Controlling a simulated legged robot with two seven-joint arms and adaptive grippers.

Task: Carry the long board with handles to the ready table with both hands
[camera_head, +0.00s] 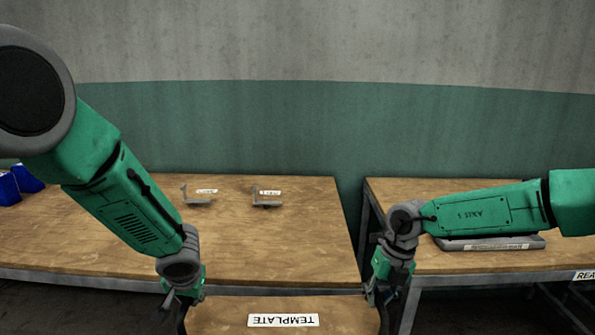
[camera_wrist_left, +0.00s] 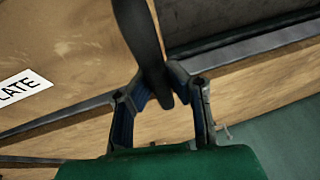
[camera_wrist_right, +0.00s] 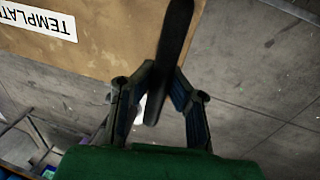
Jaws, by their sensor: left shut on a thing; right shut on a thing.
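The long board (camera_head: 345,315) is a brown wooden panel with a white TEMPLATE label, low in the head view, its near part cut off by the frame. My left gripper (camera_head: 182,308) is at its left end, shut on a dark handle (camera_wrist_left: 143,35). My right gripper (camera_head: 380,298) is at its right end, shut on the other dark handle (camera_wrist_right: 176,40). The board appears held in front of the tables, over the floor. The ready table (camera_head: 450,262) is at the right, with a partly cut-off label starting "REA" on its front edge.
A wooden table (camera_head: 110,225) stands left of the ready table, across a narrow gap. It bears two small grey brackets (camera_head: 196,198) with labels. Blue bins (camera_head: 25,178) sit at far left. A flat grey item (camera_head: 490,243) lies on the ready table beneath my right arm.

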